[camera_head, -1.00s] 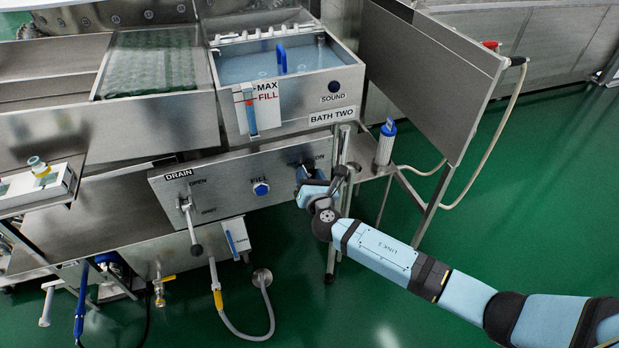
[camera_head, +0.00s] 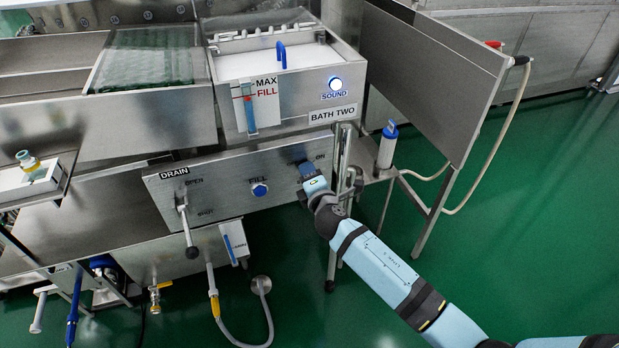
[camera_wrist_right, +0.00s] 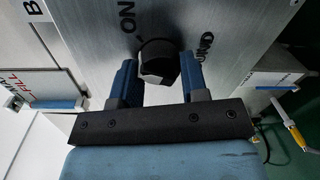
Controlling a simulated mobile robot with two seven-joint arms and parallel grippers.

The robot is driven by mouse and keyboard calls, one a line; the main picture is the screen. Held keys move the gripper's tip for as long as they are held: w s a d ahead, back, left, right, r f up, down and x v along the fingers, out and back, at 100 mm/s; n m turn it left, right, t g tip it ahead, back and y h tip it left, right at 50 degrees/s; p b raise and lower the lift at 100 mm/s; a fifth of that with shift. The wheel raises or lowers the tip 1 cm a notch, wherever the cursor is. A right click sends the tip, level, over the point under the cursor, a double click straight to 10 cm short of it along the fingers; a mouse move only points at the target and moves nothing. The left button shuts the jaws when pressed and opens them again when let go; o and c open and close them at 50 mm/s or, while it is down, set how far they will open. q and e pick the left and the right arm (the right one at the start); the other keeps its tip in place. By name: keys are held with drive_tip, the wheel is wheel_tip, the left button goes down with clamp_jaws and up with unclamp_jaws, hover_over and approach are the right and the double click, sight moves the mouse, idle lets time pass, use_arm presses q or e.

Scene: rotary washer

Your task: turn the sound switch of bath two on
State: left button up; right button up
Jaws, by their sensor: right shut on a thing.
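The sound switch is a black rotary knob (camera_wrist_right: 157,60) on the steel panel, between an ON mark and a partly hidden SOUND label in the right wrist view. My right gripper (camera_wrist_right: 160,78) is shut on this knob, one blue finger on each side. In the head view the right gripper (camera_head: 306,168) is at the right end of the control panel (camera_head: 222,190), hiding the knob. Bath two (camera_head: 284,85) is above it, with whitish liquid inside. My left gripper is not in view.
A drain lever (camera_head: 184,215) and a blue FILL knob (camera_head: 260,189) are left of the gripper on the same panel. A steel post (camera_head: 342,150) and a blue-capped bottle (camera_head: 387,146) stand close on the right. Green floor is open at the lower right.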

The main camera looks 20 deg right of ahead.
drive_tip(key=m, duration=0.3)
drive_tip(key=shift+m, duration=0.3)
drive_tip(key=shift+m+y, duration=0.3)
drive_tip(key=shift+m, duration=0.2)
drive_tip(key=o, duration=0.9)
drive_tip(key=s, duration=0.9)
drive_tip(key=s+r+p, duration=0.1)
drive_tip(key=s, duration=0.3)
drive_tip(key=shift+s+d, duration=0.3)
drive_tip(key=shift+s, duration=0.1)
